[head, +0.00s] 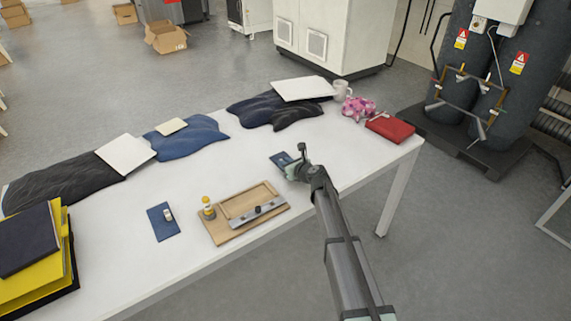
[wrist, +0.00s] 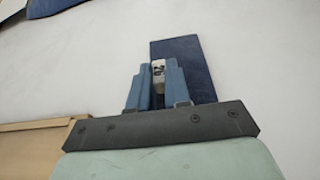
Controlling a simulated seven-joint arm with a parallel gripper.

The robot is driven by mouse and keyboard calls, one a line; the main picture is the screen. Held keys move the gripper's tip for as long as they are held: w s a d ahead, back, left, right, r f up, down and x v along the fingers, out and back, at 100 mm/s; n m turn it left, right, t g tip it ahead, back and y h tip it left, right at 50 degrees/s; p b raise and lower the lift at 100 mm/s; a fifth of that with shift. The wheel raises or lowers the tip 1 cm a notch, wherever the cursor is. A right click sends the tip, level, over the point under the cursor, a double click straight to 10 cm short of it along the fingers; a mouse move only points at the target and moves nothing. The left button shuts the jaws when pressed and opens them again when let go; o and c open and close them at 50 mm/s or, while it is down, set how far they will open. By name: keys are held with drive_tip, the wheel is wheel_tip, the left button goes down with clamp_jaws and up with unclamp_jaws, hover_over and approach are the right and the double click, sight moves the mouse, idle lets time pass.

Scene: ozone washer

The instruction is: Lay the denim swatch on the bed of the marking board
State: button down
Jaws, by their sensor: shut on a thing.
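The swatch also shows in the head view (head: 279,159), partly hidden by the gripper. I cannot tell whether it touches the table. The wooden board has a framed bed (head: 247,201), which looks empty, a metal bar (head: 243,219) with a black knob along its near side, and a yellow-capped bottle (head: 208,209) at its left.
Another blue swatch (head: 161,228) with a small pale piece lies left of the board. Folded jeans (head: 187,138) line the far side. A red pouch (head: 390,129), a pink bundle (head: 358,107) and a mug (head: 342,89) are at the right end. The table between jeans and board is clear.

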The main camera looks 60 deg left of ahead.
drive_tip(key=c, duration=1.1)
unclamp_jaws()
drive_tip(key=shift+d+r, duration=0.15)
drive_tip(key=shift+d, duration=0.05)
drive_tip(key=v, duration=1.1)
drive_tip(key=shift+d, duration=0.1)
drive_tip(key=shift+d+r, duration=0.15)
drive_tip(key=shift+d, duration=0.05)
drive_tip(key=shift+o, duration=0.6)
